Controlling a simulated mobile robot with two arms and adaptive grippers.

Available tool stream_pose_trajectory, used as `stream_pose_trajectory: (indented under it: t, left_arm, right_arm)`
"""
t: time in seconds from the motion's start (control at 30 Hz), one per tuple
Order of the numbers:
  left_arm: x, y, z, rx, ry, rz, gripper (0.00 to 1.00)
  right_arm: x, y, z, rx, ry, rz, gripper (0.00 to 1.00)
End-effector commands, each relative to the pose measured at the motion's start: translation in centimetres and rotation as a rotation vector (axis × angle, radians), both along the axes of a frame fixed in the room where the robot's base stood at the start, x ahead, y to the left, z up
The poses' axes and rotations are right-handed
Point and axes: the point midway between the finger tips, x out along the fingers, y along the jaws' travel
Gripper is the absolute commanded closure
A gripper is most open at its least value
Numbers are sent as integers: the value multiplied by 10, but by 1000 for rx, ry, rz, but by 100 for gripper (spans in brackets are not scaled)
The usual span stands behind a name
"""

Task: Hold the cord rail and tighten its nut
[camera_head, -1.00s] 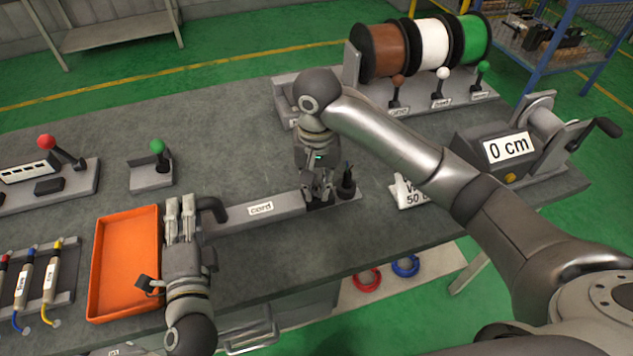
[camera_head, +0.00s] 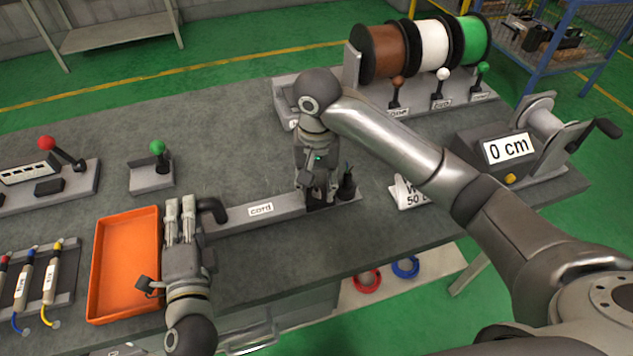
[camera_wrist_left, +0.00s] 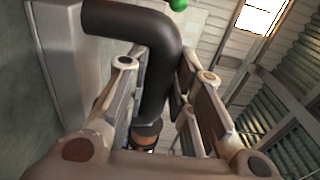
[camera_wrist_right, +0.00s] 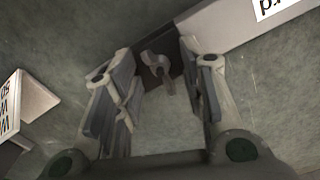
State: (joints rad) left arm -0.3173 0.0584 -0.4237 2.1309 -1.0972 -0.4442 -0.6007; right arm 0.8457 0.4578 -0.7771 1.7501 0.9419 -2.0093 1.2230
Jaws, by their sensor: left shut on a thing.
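The cord rail (camera_head: 285,208) is a grey bar labelled "cord" lying on the table. Its black bent handle (camera_head: 213,208) is at the left end. My left gripper (camera_head: 181,213) is shut on this handle; in the left wrist view the black bent handle (camera_wrist_left: 152,70) passes between the fingers. My right gripper (camera_head: 318,195) points down over the rail's right end. In the right wrist view its fingers (camera_wrist_right: 163,100) are open and apart, with the small wing-shaped nut (camera_wrist_right: 158,67) between and slightly beyond them. In the head view the gripper hides the nut.
A black pronged piece (camera_head: 346,184) stands just right of my right gripper. An orange tray (camera_head: 97,265) lies left of my left gripper. A small white sign (camera_head: 405,193), a winder reading "0 cm" (camera_head: 507,148) and cable spools (camera_head: 430,45) are to the right and behind.

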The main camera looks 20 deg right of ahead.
Motion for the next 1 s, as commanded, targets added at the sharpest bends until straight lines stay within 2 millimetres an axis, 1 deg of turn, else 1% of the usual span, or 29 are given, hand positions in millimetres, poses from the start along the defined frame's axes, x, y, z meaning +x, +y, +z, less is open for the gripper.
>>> stream_pose_trajectory:
  t: [0.03,0.13,0.27,0.7,0.9,1.0]
  left_arm:
    - [-1,0,-5,0,11,0,100]
    - [-1,0,-5,0,11,0,100]
    - [-1,0,-5,0,11,0,100]
    - [-1,0,-6,0,12,1,100]
    - [-1,0,-6,0,12,1,100]
    - [-1,0,-6,1,12,1,100]
  right_arm:
    - [0,0,0,0,1,1,62]
    - [0,0,3,0,-1,2,62]
    - [1,0,16,-1,-4,3,62]
    - [0,0,91,-2,-6,0,62]
    - [-1,0,113,-1,-3,-1,62]
    - [-1,0,118,-1,-2,-2,62]
